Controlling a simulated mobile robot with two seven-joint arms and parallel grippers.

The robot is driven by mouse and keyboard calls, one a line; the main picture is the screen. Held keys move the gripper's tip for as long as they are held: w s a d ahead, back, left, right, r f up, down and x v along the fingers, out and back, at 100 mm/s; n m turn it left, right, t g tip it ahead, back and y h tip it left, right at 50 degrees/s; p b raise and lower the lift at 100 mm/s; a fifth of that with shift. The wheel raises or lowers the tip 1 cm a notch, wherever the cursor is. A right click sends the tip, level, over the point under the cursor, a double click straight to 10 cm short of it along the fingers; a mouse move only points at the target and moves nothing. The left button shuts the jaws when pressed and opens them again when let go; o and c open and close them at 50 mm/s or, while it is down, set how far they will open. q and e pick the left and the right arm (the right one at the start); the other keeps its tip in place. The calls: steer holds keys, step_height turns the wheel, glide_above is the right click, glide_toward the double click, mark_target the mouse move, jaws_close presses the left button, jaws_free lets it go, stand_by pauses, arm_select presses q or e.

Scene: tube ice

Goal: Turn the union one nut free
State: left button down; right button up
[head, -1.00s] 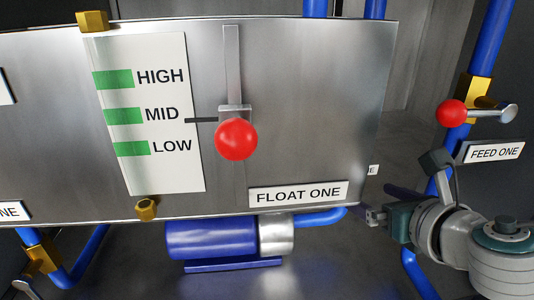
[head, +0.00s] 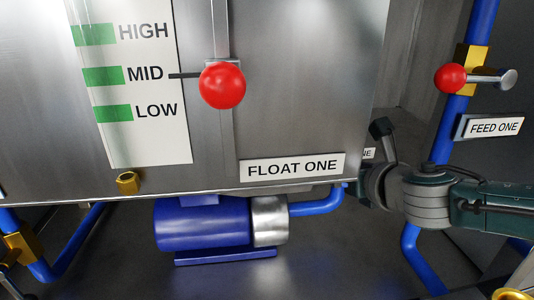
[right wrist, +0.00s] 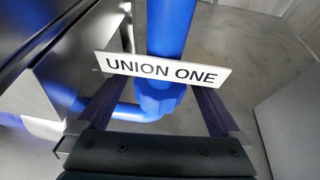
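The blue union nut (right wrist: 160,98) sits on a blue vertical pipe in the right wrist view, partly behind the white UNION ONE label (right wrist: 162,69). My right gripper (right wrist: 158,92) is open, with one dark finger on each side of the nut. I cannot tell whether the fingers touch it. In the head view my right arm comes in from the right, and its hand end is by the lower right edge of the steel tank; the fingers and the nut are hidden there. My left gripper is not in view.
The steel tank (head: 310,90) with a red float knob (head: 222,85) fills the upper left. A blue pump (head: 202,223) lies below it. A FEED ONE valve with a red ball (head: 450,78) is on the blue pipe at right. Open floor lies at lower centre.

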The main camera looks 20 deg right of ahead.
steer(key=c, duration=1.3)
steer(key=n+y+b, duration=0.3)
steer(key=shift+d+f+y+b, duration=0.15)
steer(key=shift+f+y+b, duration=0.15)
steer(key=shift+y, duration=0.1)
steer(key=shift+r+n+y+b, duration=0.1)
steer(key=shift+n+y+b, duration=0.3)
steer(key=shift+n, duration=0.1)
steer(key=shift+r+n+y, duration=0.2)
steer(key=shift+n+y, duration=0.1)
steer(key=o, duration=1.3)
steer(key=shift+o, duration=0.2)
